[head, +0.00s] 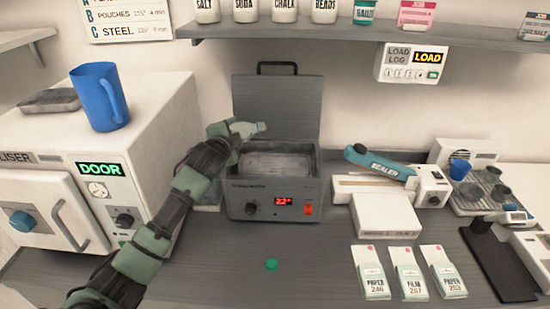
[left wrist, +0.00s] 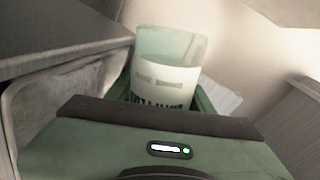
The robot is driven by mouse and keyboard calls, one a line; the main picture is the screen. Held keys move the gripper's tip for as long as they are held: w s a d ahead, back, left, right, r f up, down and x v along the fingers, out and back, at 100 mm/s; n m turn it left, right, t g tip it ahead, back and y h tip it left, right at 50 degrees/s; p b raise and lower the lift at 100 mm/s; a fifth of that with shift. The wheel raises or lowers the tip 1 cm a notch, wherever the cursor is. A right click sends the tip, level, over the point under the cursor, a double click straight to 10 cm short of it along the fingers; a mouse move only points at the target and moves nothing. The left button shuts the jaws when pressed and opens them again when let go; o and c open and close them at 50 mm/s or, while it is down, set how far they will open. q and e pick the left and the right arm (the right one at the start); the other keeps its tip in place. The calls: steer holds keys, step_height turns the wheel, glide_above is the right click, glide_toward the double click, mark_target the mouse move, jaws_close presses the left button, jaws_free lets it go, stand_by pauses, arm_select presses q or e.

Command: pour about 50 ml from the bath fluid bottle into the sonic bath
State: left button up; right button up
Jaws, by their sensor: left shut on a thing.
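The sonic bath (head: 270,205) stands on the counter with its lid (head: 278,108) raised and its basin (head: 276,166) open. Its red display is lit. My left gripper (head: 226,132) is above the back left of the bath, shut on the bath fluid bottle. The bottle (head: 247,129) shows as a pale shape tipped over toward the right, near the lid. In the left wrist view the bottle (left wrist: 168,82) is translucent with a white label, and the basin (left wrist: 62,105) is at left. I cannot make out any stream of fluid. My right gripper is out of view.
A green cap (head: 271,265) lies on the counter in front of the bath. A steriliser (head: 120,160) with a blue jug (head: 98,97) on top stands at left. A sealer (head: 385,180) and pouch packs (head: 408,273) are at right. A shelf (head: 350,30) hangs above.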

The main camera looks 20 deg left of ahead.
arm_select(q)
steer(key=shift+d+r+m+p, duration=0.2)
steer(key=shift+m+p, duration=0.2)
steer(key=shift+p, duration=0.2)
steer(key=shift+w+d+f+m+p, duration=0.15)
steer(key=shift+d+m+p, duration=0.05)
steer(key=shift+m+p, duration=0.15)
steer(key=shift+m+g+y+p, duration=0.3)
steer(key=shift+m+y+p, duration=0.15)
steer(key=shift+p, duration=0.25)
steer(key=shift+s+a, duration=0.25)
steer(key=shift+a, duration=0.4)
steer(key=shift+m+y+p, duration=0.25)
steer(key=shift+m+p, duration=0.15)
steer(key=shift+p, duration=0.15)
steer(key=shift+a, duration=0.35)
stand_by(0.7)
steer(key=shift+s+f, duration=0.1)
